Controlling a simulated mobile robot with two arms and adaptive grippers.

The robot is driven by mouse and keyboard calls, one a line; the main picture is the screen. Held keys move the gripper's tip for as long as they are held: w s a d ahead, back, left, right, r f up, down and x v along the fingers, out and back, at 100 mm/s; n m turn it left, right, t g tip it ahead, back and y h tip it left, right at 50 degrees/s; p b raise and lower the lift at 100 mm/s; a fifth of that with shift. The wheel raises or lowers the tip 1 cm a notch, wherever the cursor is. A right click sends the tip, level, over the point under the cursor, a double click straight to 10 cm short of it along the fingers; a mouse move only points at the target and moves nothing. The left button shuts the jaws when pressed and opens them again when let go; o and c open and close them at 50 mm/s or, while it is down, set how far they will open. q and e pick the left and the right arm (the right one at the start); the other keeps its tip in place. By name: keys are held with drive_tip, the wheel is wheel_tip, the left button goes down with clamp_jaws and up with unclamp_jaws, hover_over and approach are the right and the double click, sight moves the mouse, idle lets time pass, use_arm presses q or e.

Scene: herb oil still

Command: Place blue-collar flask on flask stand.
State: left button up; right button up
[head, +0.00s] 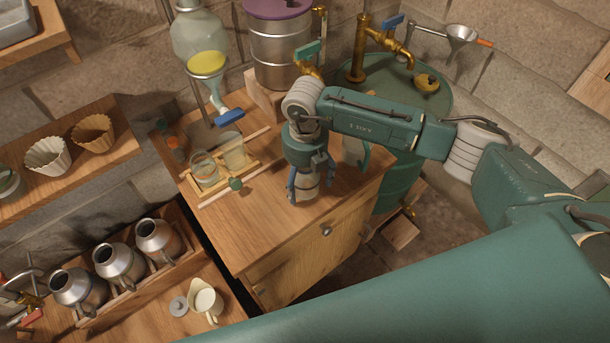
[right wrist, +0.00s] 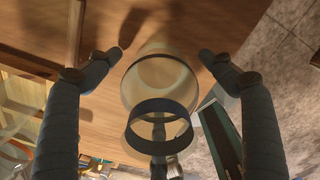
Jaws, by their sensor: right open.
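A clear flask with a dark blue collar (right wrist: 160,118) stands on the wooden cabinet top, between the spread fingers of my right gripper (right wrist: 160,62). In the head view my right gripper (head: 309,188) points down over the cabinet's front part, and the flask's pale body shows only partly between its fingers. The fingers are open, with gaps to the flask on both sides. A low wooden rack (head: 213,196) with two glass vessels stands to the left; I cannot tell whether it is the flask stand. My left gripper is not in view.
A glass vessel with a teal handle (head: 362,155) stands close to the right of the gripper. A metal drum (head: 280,50) and a glass separator (head: 197,35) are behind. The cabinet top (head: 262,225) is clear in front.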

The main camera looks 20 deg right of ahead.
drive_tip(key=c, duration=1.4)
drive_tip(key=shift+c, duration=0.2)
drive_tip(key=shift+r, duration=0.15)
